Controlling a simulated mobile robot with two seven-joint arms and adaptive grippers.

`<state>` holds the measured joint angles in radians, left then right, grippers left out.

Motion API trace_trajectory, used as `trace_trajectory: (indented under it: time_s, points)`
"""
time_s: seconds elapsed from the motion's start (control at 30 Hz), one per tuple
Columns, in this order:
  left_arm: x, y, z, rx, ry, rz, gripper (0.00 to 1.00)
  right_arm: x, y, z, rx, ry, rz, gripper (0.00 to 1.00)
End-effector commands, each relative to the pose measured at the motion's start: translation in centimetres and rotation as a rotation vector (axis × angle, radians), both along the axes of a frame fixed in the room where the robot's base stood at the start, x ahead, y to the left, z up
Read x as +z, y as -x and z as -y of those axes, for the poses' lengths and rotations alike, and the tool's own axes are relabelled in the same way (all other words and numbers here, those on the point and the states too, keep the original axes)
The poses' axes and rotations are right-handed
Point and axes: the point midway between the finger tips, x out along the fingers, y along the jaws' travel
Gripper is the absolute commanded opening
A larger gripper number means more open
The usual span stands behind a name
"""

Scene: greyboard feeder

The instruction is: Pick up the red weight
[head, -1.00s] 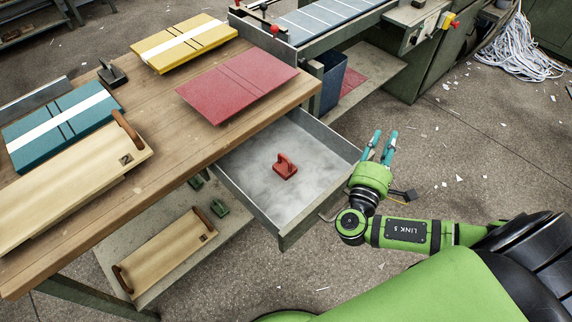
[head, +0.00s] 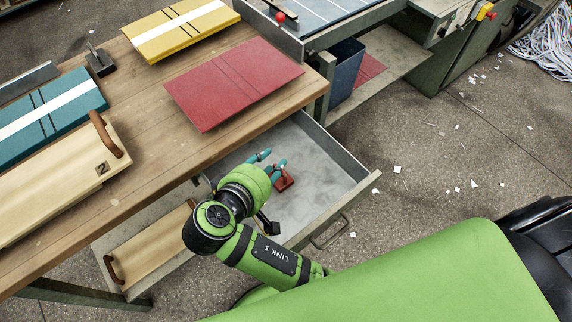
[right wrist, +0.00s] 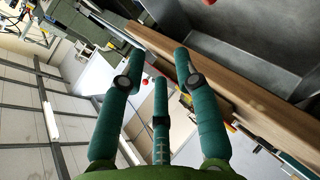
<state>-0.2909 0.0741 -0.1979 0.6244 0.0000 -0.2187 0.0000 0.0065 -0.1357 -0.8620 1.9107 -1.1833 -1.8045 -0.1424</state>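The red weight (head: 285,181) sits on the floor of the open grey drawer (head: 335,172), partly hidden behind my right gripper. My right gripper (head: 272,161) is over the drawer, its teal fingers just up and left of the weight in the head view. In the right wrist view, its fingers (right wrist: 160,62) are spread with nothing between them. Whether the gripper touches the weight cannot be told. My left gripper is not in view.
The wooden table (head: 140,140) overhangs the drawer's back. On it lie a red board (head: 225,90), a yellow board (head: 180,28), a teal board (head: 45,115) and a wooden board (head: 60,185) with a handle. The drawer's right part is bare.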

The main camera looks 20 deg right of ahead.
Motion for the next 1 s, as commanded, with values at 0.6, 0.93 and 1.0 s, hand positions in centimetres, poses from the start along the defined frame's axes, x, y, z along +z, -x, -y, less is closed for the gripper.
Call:
trace_trajectory:
  time_s: [0.6,0.93,1.0]
  points:
    - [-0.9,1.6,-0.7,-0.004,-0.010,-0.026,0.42,-8.4,-0.7,0.2,0.000,-0.011,-0.001,0.32]
    - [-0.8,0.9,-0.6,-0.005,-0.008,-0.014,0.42,-10.6,-3.4,2.9,-0.001,-0.008,-0.001,0.32]
    - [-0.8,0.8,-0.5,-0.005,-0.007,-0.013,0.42,-11.1,-4.0,3.4,0.001,-0.009,-0.002,0.32]
